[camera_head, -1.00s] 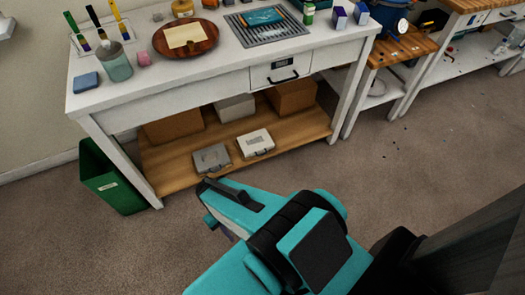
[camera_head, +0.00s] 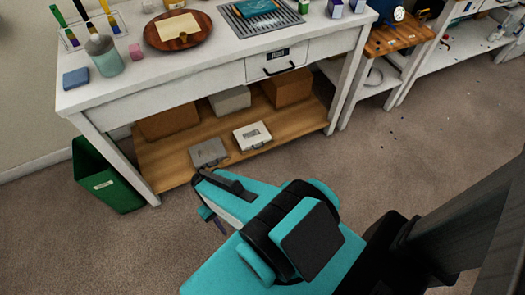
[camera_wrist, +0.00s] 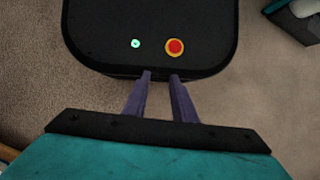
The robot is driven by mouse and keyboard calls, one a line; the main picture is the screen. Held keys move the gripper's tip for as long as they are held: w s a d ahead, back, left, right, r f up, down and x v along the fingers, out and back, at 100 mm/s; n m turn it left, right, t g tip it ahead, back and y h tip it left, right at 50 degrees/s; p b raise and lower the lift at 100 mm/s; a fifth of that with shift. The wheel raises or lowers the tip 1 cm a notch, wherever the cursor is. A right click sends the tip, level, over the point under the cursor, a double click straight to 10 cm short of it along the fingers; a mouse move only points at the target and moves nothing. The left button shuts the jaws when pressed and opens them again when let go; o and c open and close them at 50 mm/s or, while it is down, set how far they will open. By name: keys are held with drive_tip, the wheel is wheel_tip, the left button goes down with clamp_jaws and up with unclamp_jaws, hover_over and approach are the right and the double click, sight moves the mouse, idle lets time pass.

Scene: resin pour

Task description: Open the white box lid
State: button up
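The white box (camera_head: 252,135) lies on the wooden lower shelf of the white workbench in the head view. It is small and flat, with a dark handle at its front edge, and its lid looks shut. A similar grey box (camera_head: 208,152) lies just left of it. My gripper (camera_wrist: 160,76) shows in the wrist view with its two purple-grey fingers apart and nothing between them. In the head view my arm is in front of the bench, and the gripper is mostly hidden behind my teal wrist. It is apart from the white box.
A green bin (camera_head: 108,178) stands at the bench's left end. A drawer (camera_head: 280,63) hangs under the worktop. The carpet in front is clear.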

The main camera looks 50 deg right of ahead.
drive_tip(key=w+d+f+m+t+y+b, duration=0.35)
drive_tip(key=w+f+m+y+b, duration=0.2)
drive_tip(key=w+f+b, duration=0.35)
drive_tip(key=w+d+f+m+t+y+b, duration=0.1)
drive_tip(key=w+d+f+m+t+b, duration=0.15)
drive_tip(key=d+b, duration=0.2)
drive_tip(key=w+d+f+m+t+y+b, duration=0.1)
drive_tip(key=w+d+f+m+t+b, duration=0.1)
drive_tip(key=w+d+f+t+b, duration=0.3)
drive_tip(key=s+d+m+t+h+b, duration=0.2)
drive_tip(key=d+t+b, duration=0.1)
drive_tip(key=d, duration=0.8)
drive_tip(key=s+d+f+m+t+h+b, duration=0.1)
drive_tip(key=d+b, duration=0.4)
drive_tip(key=d, duration=0.6)
drive_tip(key=s+d+f+m+t+h+b, duration=0.1)
drive_tip(key=s+d+m+t+h+b, duration=0.2)
drive_tip(key=d, duration=0.8)
drive_tip(key=m+t+h+b, duration=0.1)
drive_tip(key=m+t+h, duration=0.1)
drive_tip(key=t, duration=0.1)
drive_tip(key=shift+s+d, duration=0.25)
drive_tip(key=shift+d, duration=0.1)
drive_tip(key=shift+w+b, duration=0.15)
drive_tip(key=shift+b, duration=0.15)
drive_tip(key=b+x, duration=0.3)
drive_tip(key=x, duration=1)
drive_tip(key=shift+w, duration=0.3)
